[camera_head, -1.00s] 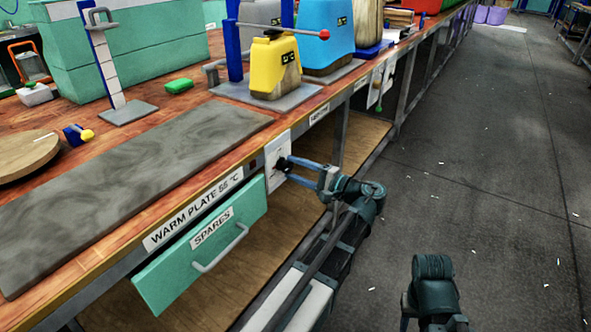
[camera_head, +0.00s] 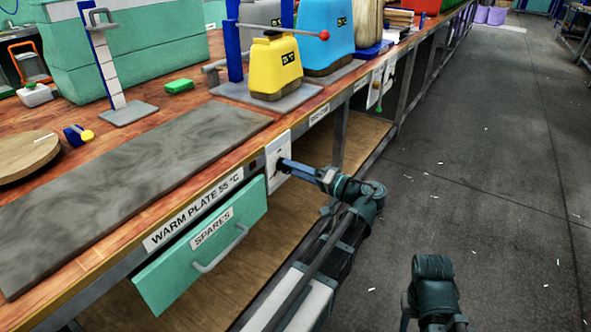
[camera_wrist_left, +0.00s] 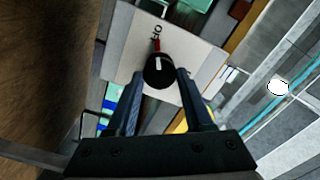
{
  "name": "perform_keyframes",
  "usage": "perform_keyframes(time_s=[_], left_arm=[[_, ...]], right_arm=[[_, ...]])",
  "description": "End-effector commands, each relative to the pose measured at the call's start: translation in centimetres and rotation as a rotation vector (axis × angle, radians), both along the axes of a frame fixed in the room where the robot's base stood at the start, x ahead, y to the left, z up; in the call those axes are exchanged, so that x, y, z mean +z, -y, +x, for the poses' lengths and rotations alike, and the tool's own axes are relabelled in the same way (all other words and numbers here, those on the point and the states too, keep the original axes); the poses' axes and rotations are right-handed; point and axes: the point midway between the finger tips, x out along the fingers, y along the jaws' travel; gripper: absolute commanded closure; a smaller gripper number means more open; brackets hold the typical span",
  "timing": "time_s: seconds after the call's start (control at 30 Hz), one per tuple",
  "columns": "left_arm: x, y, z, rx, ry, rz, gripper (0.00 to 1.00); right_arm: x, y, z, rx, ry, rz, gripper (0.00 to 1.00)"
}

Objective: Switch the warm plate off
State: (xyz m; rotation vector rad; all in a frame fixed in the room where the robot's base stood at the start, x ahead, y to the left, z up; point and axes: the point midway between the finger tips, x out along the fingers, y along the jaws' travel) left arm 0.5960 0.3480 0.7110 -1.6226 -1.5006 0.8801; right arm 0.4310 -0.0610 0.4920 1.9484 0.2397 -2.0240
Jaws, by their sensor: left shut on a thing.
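The warm plate is a grey mottled slab (camera_head: 130,185) on the wooden bench, with a "WARM PLATE 55 °C" label (camera_head: 195,212) on the bench edge below it. A white switch panel (camera_head: 279,148) is on the bench front, right of the label. My left gripper (camera_head: 290,164) reaches the panel and is shut on the black knob. In the left wrist view the knob (camera_wrist_left: 158,72) sits between the fingertips, its white line pointing roughly towards a red mark (camera_wrist_left: 156,45) on the panel. The fingers hide most of the knob in the head view. My right gripper is out of view.
The green "SPARES" drawer (camera_head: 200,250) with its grey handle is just below and left of the panel.

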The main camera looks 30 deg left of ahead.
Motion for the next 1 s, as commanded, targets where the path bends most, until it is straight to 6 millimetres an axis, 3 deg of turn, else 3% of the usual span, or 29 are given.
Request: perform_keyframes(time_s=[0.57, 0.6, 0.77, 1.0], left_arm=[[-0.18, 0.06, -0.14, 0.002, 0.031, -0.008, 1.0], [-0.18, 0.06, -0.14, 0.002, 0.031, -0.009, 0.46], [-0.13, 0.04, -0.11, 0.002, 0.031, -0.007, 0.19], [-0.06, 0.02, -0.05, 0.001, 0.031, -0.005, 0.19]], right_arm=[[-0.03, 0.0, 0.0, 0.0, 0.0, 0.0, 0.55], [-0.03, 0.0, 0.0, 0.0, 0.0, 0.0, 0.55], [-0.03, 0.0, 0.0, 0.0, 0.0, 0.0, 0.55], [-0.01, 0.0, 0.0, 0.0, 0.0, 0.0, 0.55]])
